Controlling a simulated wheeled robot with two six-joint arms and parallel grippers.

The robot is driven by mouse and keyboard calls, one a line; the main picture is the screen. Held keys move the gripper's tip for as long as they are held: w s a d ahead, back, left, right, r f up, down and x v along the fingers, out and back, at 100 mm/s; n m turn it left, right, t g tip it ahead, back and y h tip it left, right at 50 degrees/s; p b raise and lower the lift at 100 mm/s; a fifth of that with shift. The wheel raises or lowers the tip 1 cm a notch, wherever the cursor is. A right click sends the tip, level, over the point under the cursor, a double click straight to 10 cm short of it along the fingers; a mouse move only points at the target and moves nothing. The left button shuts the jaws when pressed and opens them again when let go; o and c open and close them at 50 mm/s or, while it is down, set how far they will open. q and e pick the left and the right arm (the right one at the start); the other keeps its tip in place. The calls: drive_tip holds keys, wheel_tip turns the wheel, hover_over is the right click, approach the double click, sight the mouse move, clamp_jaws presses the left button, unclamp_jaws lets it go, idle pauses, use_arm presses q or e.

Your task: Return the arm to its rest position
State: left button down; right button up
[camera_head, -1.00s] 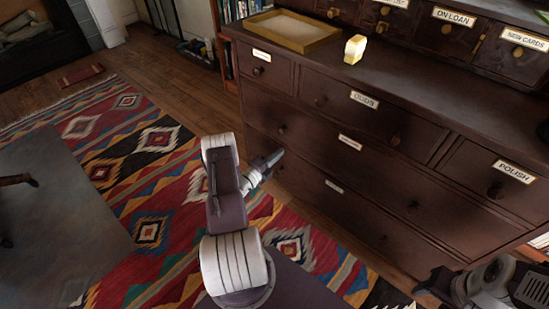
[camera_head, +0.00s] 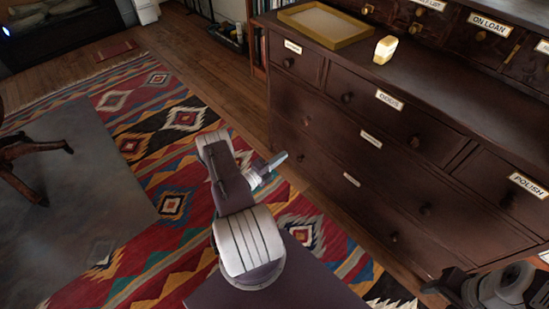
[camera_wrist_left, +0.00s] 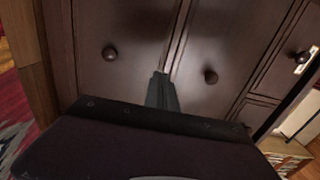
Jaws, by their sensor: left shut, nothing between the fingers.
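My left arm rises from the bottom middle in the head view, and its gripper (camera_head: 277,160) points to the right, toward the dresser front. The left gripper is shut and empty. In the left wrist view, its closed fingers (camera_wrist_left: 161,92) show in front of dark drawer fronts with round knobs, and I see no contact with them. Part of my right arm shows at the bottom right of the head view, but its fingertips are not clearly visible.
The dark dresser (camera_head: 335,135) with labelled drawers fills the right side. A patterned rug (camera_head: 125,140) covers the floor on the left. Wooden furniture legs (camera_head: 25,150) stand at the far left.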

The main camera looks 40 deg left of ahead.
use_arm(q)
drive_tip(key=s, duration=0.3)
drive_tip(key=shift+s, duration=0.1)
use_arm(e)
drive_tip(key=shift+s+r, duration=0.1)
drive_tip(key=shift+r, duration=0.5)
